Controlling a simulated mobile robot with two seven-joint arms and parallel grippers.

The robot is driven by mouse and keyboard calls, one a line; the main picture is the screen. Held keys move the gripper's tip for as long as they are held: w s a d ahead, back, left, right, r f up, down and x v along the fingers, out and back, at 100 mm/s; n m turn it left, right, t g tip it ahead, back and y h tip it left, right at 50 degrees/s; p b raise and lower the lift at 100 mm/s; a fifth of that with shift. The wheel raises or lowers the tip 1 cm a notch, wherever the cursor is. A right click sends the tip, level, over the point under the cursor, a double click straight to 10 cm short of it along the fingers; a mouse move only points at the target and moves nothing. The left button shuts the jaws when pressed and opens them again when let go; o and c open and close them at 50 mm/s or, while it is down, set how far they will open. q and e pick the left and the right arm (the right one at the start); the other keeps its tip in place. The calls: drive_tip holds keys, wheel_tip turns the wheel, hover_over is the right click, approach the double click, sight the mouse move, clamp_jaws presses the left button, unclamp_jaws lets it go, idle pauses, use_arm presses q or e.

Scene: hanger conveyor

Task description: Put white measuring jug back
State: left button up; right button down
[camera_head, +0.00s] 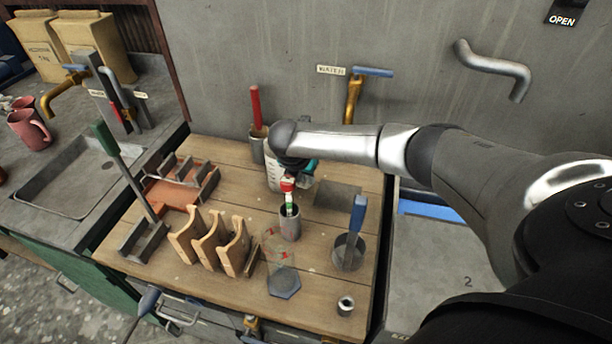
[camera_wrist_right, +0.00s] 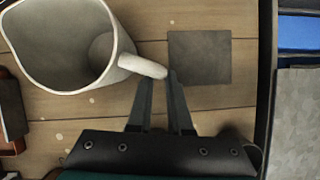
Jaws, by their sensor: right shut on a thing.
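The white measuring jug (camera_head: 273,178) shows in the head view near the back of the wooden table, partly hidden behind my right arm's end. In the right wrist view the jug (camera_wrist_right: 62,72) is seen from above; its inside looks empty and its handle points right. My right gripper (camera_wrist_right: 161,80) is shut on the handle, between its two dark fingers. In the head view the right gripper (camera_head: 298,165) is mostly hidden by its own wrist. A dark square pad (camera_wrist_right: 200,57) lies bare to the right of the jug. I cannot tell whether the jug touches the table. My left gripper is not in view.
A metal cup (camera_head: 290,224) stands in front of the jug. A pot with a blue-handled tool (camera_head: 357,218) is at the right, and curved wooden pieces (camera_head: 212,240) stand at the left. A brass tap (camera_head: 353,98) projects from the wall behind.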

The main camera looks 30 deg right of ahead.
drive_tip(key=c, duration=0.8)
unclamp_jaws()
drive_tip(key=shift+c, duration=0.2)
drive_tip(key=p+v, duration=0.2)
drive_tip(key=v, duration=1)
drive_tip(key=shift+r, duration=0.2)
drive_tip(key=shift+s, duration=0.1)
